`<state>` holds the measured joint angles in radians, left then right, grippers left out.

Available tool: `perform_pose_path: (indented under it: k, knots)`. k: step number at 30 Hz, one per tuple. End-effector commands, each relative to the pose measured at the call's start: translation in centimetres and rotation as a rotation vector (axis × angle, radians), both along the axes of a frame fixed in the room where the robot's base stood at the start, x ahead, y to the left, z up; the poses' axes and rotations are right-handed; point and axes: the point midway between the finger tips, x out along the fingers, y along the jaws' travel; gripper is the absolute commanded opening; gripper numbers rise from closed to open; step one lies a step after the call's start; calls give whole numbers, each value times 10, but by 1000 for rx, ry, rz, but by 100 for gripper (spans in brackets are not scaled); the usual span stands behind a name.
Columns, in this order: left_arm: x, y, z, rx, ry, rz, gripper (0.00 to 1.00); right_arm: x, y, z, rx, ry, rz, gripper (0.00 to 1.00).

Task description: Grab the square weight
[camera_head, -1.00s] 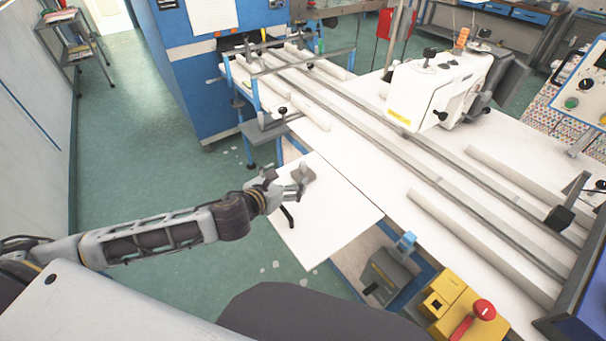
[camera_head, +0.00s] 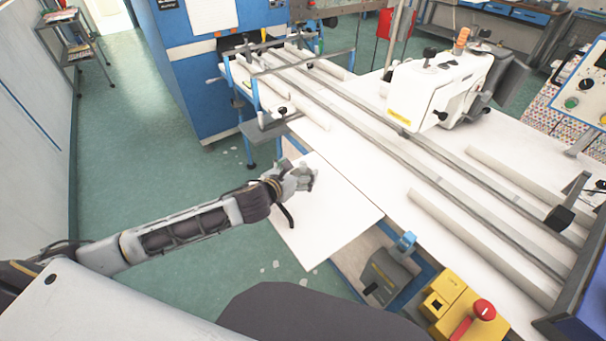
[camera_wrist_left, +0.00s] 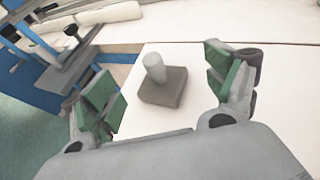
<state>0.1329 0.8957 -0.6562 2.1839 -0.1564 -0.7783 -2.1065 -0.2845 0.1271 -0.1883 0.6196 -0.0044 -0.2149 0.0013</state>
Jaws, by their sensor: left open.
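The square weight (camera_wrist_left: 163,88) is a dark grey-brown square block with a light grey upright post on top. In the left wrist view it stands on the white side table (camera_wrist_left: 200,118). My left gripper (camera_wrist_left: 168,84) is open, with a green-padded finger on each side of the weight, apart from it. In the head view my left gripper (camera_head: 306,178) is over the far part of the white side table (camera_head: 325,225) and hides the weight. My right gripper is not in view.
A small grey shelf (camera_head: 272,128) on the blue machine stands just beyond the table; it also shows at the left wrist view's upper left (camera_wrist_left: 70,68). The long worktable with rails (camera_head: 400,160) adjoins on the right.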

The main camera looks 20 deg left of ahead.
Motion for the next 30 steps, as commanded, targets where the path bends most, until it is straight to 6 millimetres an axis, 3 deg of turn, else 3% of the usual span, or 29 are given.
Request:
perform_pose_path:
  k: [14,30]
  knots:
    - [5,-1,-3,-1,0,0,86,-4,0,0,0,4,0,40]
    - [42,-8,-19,-2,0,1,86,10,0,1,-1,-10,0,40]
